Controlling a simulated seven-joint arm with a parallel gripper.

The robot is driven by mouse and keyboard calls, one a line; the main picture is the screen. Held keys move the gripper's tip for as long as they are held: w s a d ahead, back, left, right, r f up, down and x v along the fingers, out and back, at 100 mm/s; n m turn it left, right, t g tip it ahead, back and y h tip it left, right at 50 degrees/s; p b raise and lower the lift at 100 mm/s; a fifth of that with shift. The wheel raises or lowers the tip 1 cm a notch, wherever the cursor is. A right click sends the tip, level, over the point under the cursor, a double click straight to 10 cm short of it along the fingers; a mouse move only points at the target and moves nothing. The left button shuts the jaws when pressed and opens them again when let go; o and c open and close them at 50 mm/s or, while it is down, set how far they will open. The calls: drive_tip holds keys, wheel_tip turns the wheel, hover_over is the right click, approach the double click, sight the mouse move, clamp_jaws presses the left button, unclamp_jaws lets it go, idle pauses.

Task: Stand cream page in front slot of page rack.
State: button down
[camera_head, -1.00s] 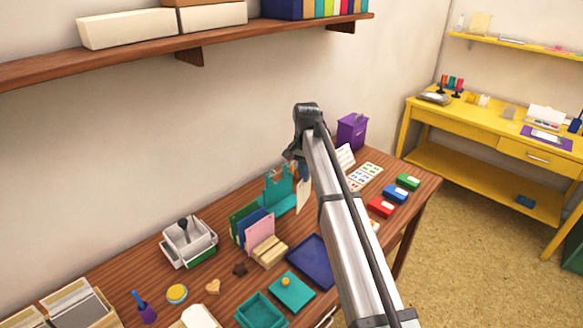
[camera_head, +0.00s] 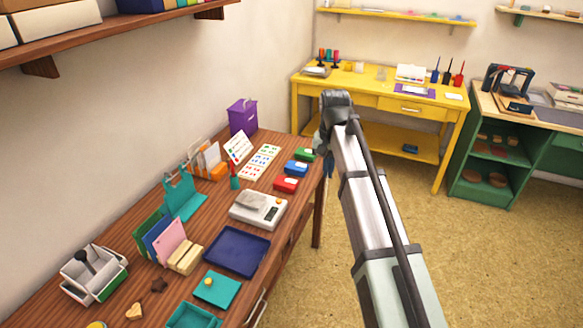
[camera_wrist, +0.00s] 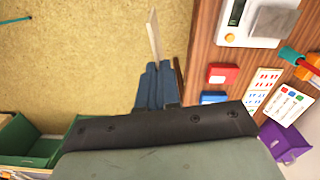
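My gripper (camera_wrist: 157,68) is shut on a thin cream page (camera_wrist: 154,36), seen nearly edge-on in the wrist view and sticking out past the blue-grey fingertips. In the head view my gripper (camera_head: 323,142) is by the table's far right end, and the page is hidden or too small to tell. The wooden page rack (camera_head: 184,257) stands on the table, well left of my gripper. A green, a blue and a pink page (camera_head: 170,240) stand upright in it. Its front part, nearest the pale wooden blocks, shows no cream page.
Around the rack are a teal stand (camera_head: 182,197), a scale (camera_head: 258,208), a navy tray (camera_head: 237,250) and a teal pad (camera_head: 216,289). Red, blue and green inkpads (camera_head: 286,184) line the table's right edge. Open floor (camera_head: 290,285) lies beyond that edge.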

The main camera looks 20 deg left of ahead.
drive_tip(key=w+d+r+m, duration=0.2)
drive_tip(key=d+m, duration=0.2)
drive_tip(key=d, duration=2.1)
drive_tip(key=s+a+f+n, duration=0.1)
drive_tip(key=s+a+n, duration=0.3)
drive_tip(key=a, duration=1.1)
drive_tip(key=s+a+n, duration=0.1)
drive_tip(key=s+a, duration=0.5)
drive_tip(key=a, duration=0.9)
drive_tip(key=s+a+f+m, duration=0.1)
drive_tip(key=s+a, duration=0.9)
drive_tip(key=a, duration=0.4)
drive_tip(key=s+a+m, duration=0.2)
drive_tip(key=s+a, duration=0.9)
drive_tip(key=a, duration=0.3)
drive_tip(key=shift+s+a+f, duration=0.2)
drive_tip(key=shift+s+f, duration=0.05)
drive_tip(key=shift+f, duration=0.15)
drive_tip(key=shift+f, duration=0.15)
